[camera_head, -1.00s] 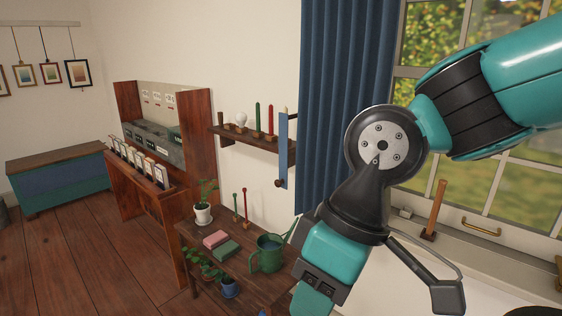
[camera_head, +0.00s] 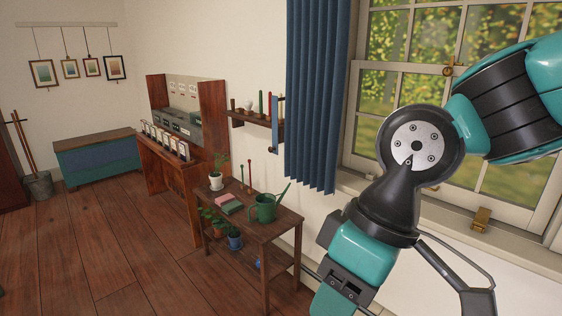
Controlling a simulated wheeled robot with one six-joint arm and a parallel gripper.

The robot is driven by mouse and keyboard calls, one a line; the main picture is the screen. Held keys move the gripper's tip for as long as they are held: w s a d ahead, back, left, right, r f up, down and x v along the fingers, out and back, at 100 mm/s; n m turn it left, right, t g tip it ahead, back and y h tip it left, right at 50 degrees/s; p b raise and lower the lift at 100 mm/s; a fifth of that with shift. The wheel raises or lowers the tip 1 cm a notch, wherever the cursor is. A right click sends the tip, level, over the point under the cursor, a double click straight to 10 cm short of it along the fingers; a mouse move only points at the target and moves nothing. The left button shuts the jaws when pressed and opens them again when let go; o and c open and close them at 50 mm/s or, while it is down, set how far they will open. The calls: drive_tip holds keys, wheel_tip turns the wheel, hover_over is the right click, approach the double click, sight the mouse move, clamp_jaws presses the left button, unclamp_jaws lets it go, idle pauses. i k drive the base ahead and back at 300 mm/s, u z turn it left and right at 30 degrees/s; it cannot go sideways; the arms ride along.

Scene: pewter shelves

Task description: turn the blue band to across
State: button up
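A narrow blue band (camera_head: 275,121) stands upright, long side vertical, at the right end of the small wall shelf (camera_head: 254,117). A small dark red-brown knob shows at its lower end. It is close to the left edge of the blue curtain. My gripper's fingertips are not in view; the arm runs out of the bottom edge.
A wooden table (camera_head: 285,219) with a green watering can (camera_head: 264,208) and potted plants stands below the shelf. A wooden cabinet (camera_head: 214,112) is left of it. The blue curtain (camera_head: 315,100) hangs beside the window. The wooden floor (camera_head: 110,230) at left is clear.

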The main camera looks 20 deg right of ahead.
sight(274, 149)
drive_tip(key=u, duration=1.15)
drive_tip(key=i, duration=1.6)
drive_tip(key=z, duration=0.8)
drive_tip(key=i, duration=0.4)
drive_tip(key=z, duration=0.25)
